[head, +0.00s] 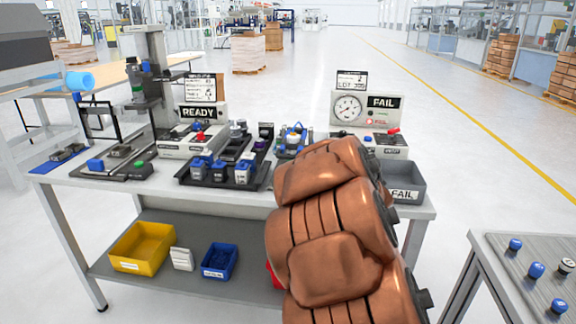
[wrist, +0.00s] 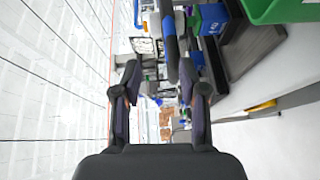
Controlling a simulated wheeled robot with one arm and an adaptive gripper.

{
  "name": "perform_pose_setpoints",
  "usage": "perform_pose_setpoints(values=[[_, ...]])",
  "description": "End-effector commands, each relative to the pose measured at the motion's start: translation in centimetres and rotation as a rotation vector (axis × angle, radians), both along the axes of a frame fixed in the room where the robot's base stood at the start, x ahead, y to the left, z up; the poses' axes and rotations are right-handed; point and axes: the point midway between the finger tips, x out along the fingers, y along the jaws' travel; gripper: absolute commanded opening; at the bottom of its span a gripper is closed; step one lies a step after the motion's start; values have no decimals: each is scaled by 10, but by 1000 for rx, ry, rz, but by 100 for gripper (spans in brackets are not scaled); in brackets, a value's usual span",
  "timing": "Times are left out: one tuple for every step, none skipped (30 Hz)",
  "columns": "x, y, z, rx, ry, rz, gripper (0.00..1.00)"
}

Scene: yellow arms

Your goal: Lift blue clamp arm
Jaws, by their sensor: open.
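In the head view a small fixture with blue parts (head: 293,138) stands on the workbench, just left of my brown arm; I cannot tell for sure that its blue part is the clamp arm. In the wrist view a dark bar with a blue section (wrist: 170,25), likely the blue clamp arm, reaches down from the top edge. In the head view my arm hides the gripper.
The workbench (head: 90,190) holds a black tray (head: 185,178) of blue and grey parts, a READY box (head: 185,143), a FAIL gauge box (head: 362,111) and a grey FAIL bin (head: 408,187). A press (head: 150,75) stands left. Another table (head: 490,250) is at right.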

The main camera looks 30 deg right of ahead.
Motion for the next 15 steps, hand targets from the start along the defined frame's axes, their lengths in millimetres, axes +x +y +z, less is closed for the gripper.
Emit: perform_pose_setpoints(values=[[1,-1,-13,-32,-16,40,42],[2,0,-15,-53,-29,68,42],[3,3,-18,-79,-46,103,42],[3,5,-19,-97,-63,128,42],[3,7,-22,-111,-74,150,42],[3,10,-24,-130,-93,180,42],[3,11,-26,-139,-102,198,42],[2,13,-28,-150,-113,214,42],[2,15,-29,-162,-126,236,42],[1,17,-30,-168,-132,248,42],[1,18,-31,-174,-140,259,42],[0,19,-31,-181,-149,270,42],[0,20,-31,-185,-155,277,42],[0,21,-31,-189,-158,282,42],[0,22,-31,-190,-162,287,42]])
